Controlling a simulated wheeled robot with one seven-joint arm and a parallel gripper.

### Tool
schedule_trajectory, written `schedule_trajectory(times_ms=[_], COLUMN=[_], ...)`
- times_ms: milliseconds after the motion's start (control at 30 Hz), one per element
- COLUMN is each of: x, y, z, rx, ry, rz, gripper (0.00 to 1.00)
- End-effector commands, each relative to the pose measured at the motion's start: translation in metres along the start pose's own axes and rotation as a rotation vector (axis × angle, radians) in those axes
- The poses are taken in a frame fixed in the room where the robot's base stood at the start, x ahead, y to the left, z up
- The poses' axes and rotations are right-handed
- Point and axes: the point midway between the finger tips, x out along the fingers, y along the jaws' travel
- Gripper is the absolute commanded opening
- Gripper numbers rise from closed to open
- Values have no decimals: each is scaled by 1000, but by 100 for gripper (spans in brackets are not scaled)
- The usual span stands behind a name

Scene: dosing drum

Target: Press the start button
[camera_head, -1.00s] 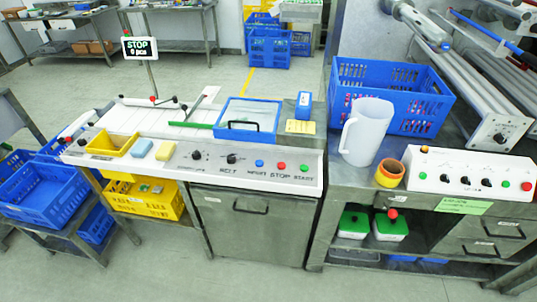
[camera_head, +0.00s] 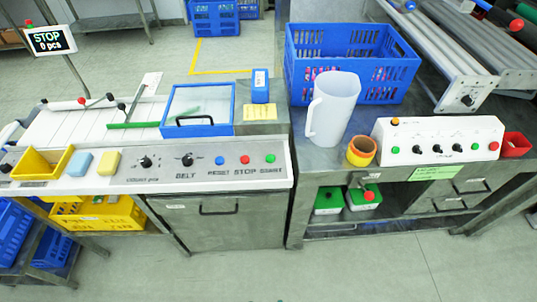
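The start button is a small green button (camera_head: 270,159) at the right end of the white control panel, above a label that seems to read START. To its left are a red button (camera_head: 245,160) over the STOP label and a blue button (camera_head: 220,161) over the RESET label. Two black knobs (camera_head: 187,160) sit further left, marked BELT and COUNT. A display (camera_head: 50,40) at the upper left reads STOP, 0 pcs. My gripper is not in view.
A second white control box (camera_head: 437,139) on the right bench also has green and red buttons. A white jug (camera_head: 332,108), an orange cup (camera_head: 361,151) and a blue crate (camera_head: 350,62) stand near it. Open floor (camera_head: 360,270) lies in front.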

Motion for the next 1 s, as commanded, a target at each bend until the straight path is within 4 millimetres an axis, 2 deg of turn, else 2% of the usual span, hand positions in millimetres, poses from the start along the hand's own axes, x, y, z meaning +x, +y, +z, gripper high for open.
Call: schedule_trajectory(times_ms=[33,200,1000], x=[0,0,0], y=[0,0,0], z=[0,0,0], rx=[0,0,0], ry=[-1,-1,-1], rz=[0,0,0], gripper=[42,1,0])
